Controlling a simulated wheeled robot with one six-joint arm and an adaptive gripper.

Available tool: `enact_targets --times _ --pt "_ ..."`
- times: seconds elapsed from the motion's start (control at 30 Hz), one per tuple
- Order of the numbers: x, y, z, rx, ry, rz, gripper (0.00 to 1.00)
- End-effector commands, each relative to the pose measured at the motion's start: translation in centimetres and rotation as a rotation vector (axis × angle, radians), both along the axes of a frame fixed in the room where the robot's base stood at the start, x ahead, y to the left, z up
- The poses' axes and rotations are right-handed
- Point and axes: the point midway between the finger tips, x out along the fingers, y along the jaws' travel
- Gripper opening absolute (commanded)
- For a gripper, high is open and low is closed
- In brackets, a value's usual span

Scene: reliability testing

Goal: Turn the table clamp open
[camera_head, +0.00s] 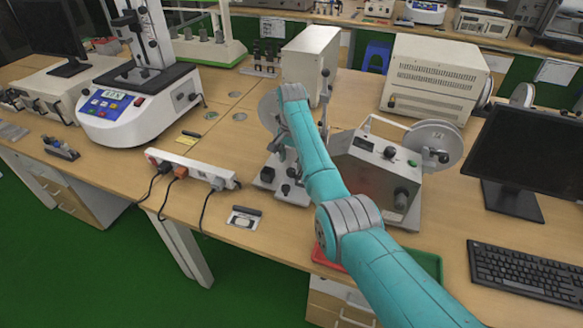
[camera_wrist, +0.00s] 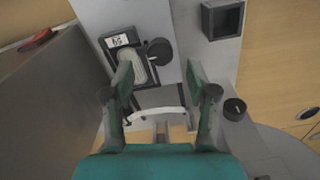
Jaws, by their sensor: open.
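What looks like the table clamp is a grey metal fixture (camera_head: 290,190) with black knobs, standing on the table in the head view, partly hidden by my arm. In the wrist view I see a grey metal plate (camera_wrist: 165,15) with a black round knob (camera_wrist: 160,51) and a dark-framed part with a small label. I cannot tell for sure which part is the clamp's handle. My gripper (camera_wrist: 163,75) is open, its fingers spread over the plate, with the knob between and just beyond the tips. Nothing is held. Contact is not clear.
A grey control box (camera_head: 378,170) with a reel stands right of the fixture. A power strip (camera_head: 190,168) with cables lies left, beside a white test machine (camera_head: 140,112). A white cabinet (camera_head: 311,60) stands behind. A monitor (camera_head: 525,155) and keyboard (camera_head: 525,272) are at right.

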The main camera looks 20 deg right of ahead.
Motion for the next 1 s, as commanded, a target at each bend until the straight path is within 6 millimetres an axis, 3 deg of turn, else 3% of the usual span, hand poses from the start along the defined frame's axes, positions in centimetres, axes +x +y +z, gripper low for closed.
enact_targets --times 0.1,0.3,0.63,0.67,0.87,0.9,1.0 --pt "-0.1 0.0 -1.8 0.000 0.001 0.000 0.58" --pt "0.0 0.0 -3.5 0.000 0.000 0.000 0.58" --pt "0.0 0.0 -3.8 0.000 -0.001 0.000 0.58" --pt "0.0 0.0 -3.8 0.000 -0.001 0.000 0.55" --pt "0.0 0.0 -3.8 0.000 -0.001 0.000 0.05" --pt "0.0 0.0 -3.8 0.001 -0.001 0.000 0.00" --pt "0.0 0.0 -3.8 0.001 -0.001 0.001 0.00"
